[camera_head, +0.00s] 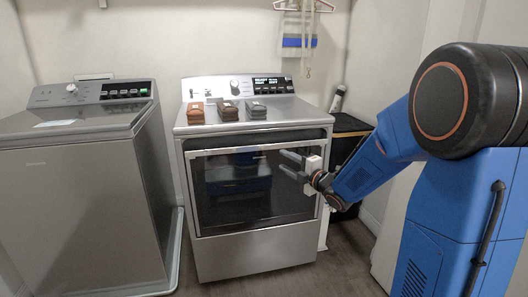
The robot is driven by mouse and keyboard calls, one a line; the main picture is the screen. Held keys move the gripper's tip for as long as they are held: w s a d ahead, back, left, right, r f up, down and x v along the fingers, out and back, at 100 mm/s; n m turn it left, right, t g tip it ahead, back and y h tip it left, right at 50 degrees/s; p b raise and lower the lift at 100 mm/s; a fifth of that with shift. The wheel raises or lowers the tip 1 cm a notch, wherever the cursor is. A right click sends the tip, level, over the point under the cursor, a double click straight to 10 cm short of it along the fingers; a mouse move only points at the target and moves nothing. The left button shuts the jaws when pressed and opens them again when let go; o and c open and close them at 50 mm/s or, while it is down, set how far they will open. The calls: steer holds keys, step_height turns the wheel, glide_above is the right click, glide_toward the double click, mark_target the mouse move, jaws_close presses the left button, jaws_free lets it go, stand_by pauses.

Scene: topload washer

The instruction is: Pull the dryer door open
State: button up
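The dryer (255,262) is a silver front-loading machine in the middle of the view. Its door (215,190) has a large dark window in a silver frame. A dark gap runs above the door's top edge, and I cannot tell whether the door is fully shut or slightly ajar. My gripper (281,160) is in front of the upper right part of the door, with its fingers pointing left. The two fingers are apart with nothing seen between them. I cannot tell whether they touch the door. My gripper's body hides part of the door's right edge.
Brown, dark brown and grey folded cloth stacks (228,110) sit on the dryer top. A silver top-load washer (85,205) stands at the left. A black bin (347,124) is right of the dryer. A cloth (300,36) hangs on the wall. The floor (335,270) in front shows clear.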

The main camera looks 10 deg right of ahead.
mark_target(261, 148)
steer(key=x, duration=1.3)
steer(key=shift+w, duration=0.3)
jaws_close()
